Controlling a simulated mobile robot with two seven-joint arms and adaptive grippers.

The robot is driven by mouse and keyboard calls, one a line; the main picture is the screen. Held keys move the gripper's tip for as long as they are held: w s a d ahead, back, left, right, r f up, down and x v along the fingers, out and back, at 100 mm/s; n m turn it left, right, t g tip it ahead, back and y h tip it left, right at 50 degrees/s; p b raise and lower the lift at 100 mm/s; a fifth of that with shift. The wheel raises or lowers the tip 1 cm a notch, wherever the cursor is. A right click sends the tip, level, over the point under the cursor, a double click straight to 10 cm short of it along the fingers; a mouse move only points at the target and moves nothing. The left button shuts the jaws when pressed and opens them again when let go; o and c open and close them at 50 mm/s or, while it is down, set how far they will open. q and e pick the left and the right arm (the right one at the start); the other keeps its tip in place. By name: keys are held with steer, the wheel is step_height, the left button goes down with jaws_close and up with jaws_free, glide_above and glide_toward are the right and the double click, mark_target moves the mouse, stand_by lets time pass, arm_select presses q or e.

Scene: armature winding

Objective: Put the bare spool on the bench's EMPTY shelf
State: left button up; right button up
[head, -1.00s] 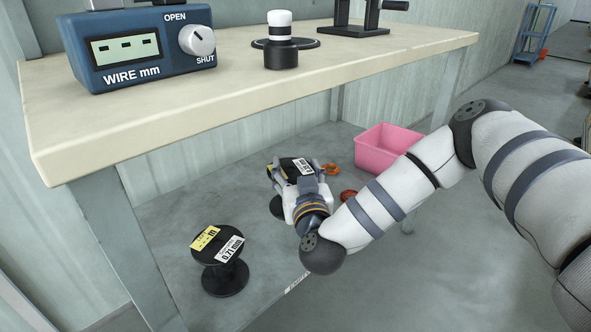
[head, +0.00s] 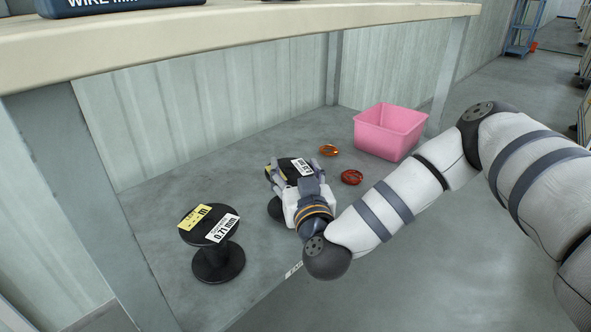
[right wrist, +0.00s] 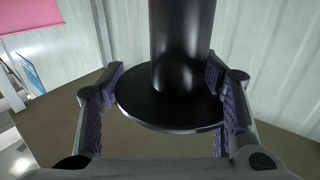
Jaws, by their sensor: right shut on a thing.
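My right gripper (head: 290,178) is shut on a black spool (head: 277,208) over the grey lower shelf (head: 255,245). In the right wrist view, the fingers grip the rim of its flange (right wrist: 170,112), and its black core (right wrist: 180,45) is bare. The spool is partly hidden by the gripper in the head view; I cannot tell whether it touches the shelf. Its top carries a dark and yellow label and a white one. A second black spool (head: 218,262) stands upright to the left, with a yellow label and a white "0.71 mm" label. My left gripper is not in view.
A pink bin (head: 388,135) stands at the shelf's right end. An orange coil (head: 329,150) and a red coil (head: 351,177) lie right of the held spool. The bench top (head: 250,32) overhangs the shelf. A partly hidden label (head: 293,269) is on the front edge.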

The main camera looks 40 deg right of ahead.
steer(key=shift+f, duration=0.55)
steer(key=o, duration=1.3)
steer(key=v, duration=1.1)
steer(key=shift+a+f, duration=0.15)
steer(key=shift+f, duration=0.05)
steer(key=shift+s+a+r, duration=0.15)
steer(key=shift+s+r, duration=0.05)
steer(key=shift+s, duration=0.3)
